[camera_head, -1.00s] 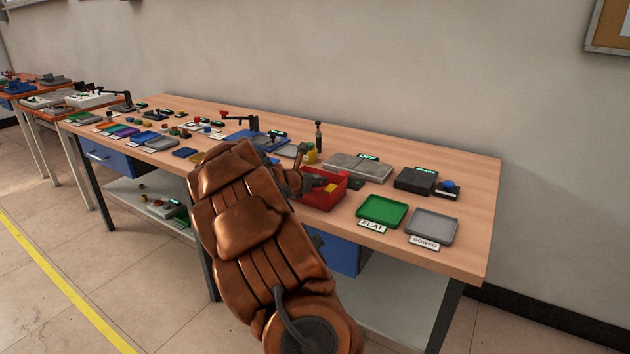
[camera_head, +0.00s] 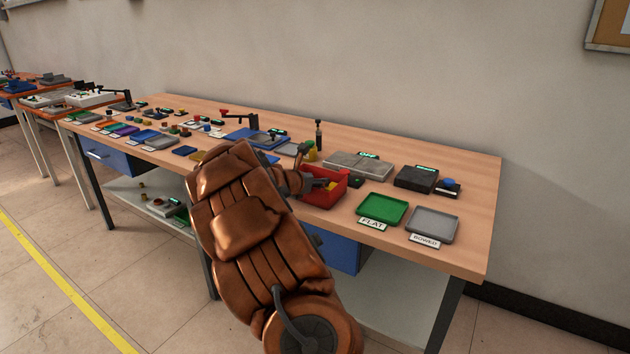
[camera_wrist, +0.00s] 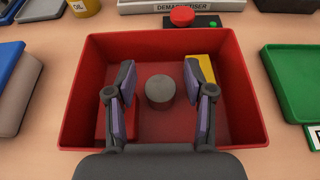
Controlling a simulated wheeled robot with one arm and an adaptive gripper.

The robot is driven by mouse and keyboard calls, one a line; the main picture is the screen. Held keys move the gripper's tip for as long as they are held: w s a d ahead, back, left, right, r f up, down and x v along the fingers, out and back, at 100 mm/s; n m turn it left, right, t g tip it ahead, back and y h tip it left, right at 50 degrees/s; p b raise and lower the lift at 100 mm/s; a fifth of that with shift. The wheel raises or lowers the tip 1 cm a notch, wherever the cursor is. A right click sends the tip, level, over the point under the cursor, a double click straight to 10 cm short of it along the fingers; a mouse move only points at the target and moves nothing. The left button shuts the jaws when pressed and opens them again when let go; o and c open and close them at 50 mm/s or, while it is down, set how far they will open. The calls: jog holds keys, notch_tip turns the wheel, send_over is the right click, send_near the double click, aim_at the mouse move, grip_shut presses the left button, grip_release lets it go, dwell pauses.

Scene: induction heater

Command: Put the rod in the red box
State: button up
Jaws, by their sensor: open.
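The red box (camera_head: 335,195) stands near the front edge of the table; in the wrist view its walls (camera_wrist: 85,95) frame my gripper. A grey cylinder (camera_wrist: 159,92), which looks like the rod seen end-on, is inside the box outline. My gripper (camera_wrist: 159,88) is open, with one finger on each side of the cylinder and a gap to it on both sides. In the head view my gripper (camera_head: 322,183) is at the box, partly hidden by my arm. I cannot tell whether the cylinder touches the box floor.
A yellow block (camera_wrist: 204,68) lies in the box by its right wall. A green tray (camera_head: 382,209) labelled FLAT and a grey tray (camera_head: 433,225) labelled BOWED are to the right. A red button (camera_wrist: 182,15) stands behind the box.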

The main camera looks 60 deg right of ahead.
jog(key=shift+f, duration=0.2)
jog(key=shift+r, duration=0.25)
jog(key=shift+r+p, duration=0.55)
jog(key=shift+p, duration=0.05)
jog(key=v, duration=1.2)
jog(key=shift+w, duration=0.1)
